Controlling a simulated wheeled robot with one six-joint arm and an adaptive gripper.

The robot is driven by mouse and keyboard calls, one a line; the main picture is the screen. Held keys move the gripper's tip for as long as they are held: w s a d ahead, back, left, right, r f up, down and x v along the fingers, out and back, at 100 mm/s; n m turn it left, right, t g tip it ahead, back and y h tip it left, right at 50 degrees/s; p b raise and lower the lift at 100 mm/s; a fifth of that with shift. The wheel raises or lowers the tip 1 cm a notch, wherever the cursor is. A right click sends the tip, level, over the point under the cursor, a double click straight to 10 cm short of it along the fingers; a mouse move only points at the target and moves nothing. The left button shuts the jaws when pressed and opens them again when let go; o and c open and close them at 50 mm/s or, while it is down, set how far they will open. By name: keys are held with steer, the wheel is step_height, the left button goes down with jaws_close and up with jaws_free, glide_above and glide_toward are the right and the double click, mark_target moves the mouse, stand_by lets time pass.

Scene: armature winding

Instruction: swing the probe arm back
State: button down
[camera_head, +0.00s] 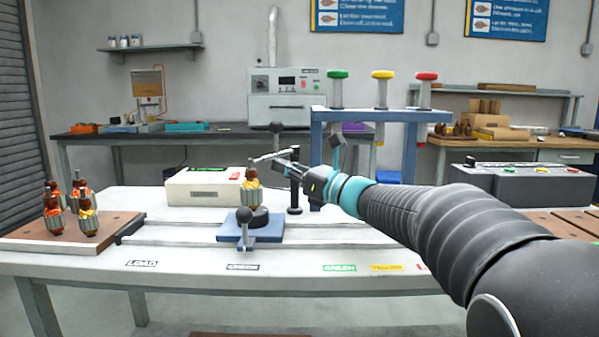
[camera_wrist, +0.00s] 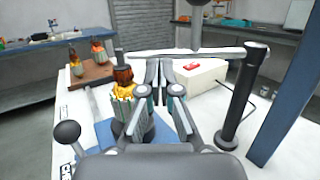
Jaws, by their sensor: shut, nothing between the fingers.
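The probe arm (camera_wrist: 205,51) is a thin grey bar reaching sideways from the top of a black post (camera_wrist: 238,100). In the head view the bar (camera_head: 268,156) extends left from the post (camera_head: 294,190) over an upright armature (camera_head: 251,190) with orange-yellow windings. The armature also shows in the wrist view (camera_wrist: 122,100), seated on a blue fixture (camera_head: 255,233). My gripper (camera_wrist: 160,68) is shut and empty, its fingertips close to the bar between armature and post. I cannot tell whether they touch it. In the head view my gripper (camera_head: 283,166) partly covers the post top.
A ball-topped lever (camera_head: 244,222) stands at the fixture's front. A white box (camera_head: 205,187) with a red button sits behind left. Several armatures stand on a brown tray (camera_head: 30,238) at left. A blue frame (camera_head: 316,150) with coloured knobs rises behind right. The front tabletop is clear.

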mark_target(264, 161)
steer(key=shift+x, duration=0.9)
steer(key=shift+f+x, duration=0.15)
steer(key=shift+x, duration=0.65)
steer(key=shift+f+x, duration=0.15)
steer(key=shift+x, duration=0.65)
steer(key=shift+f+x, duration=0.1)
steer(key=shift+x, duration=0.5)
steer(key=shift+f+x, duration=0.15)
steer(key=shift+x, duration=0.45)
steer(key=shift+f+x, duration=0.2)
steer(key=shift+x, duration=0.9)
steer(key=shift+w, duration=0.2)
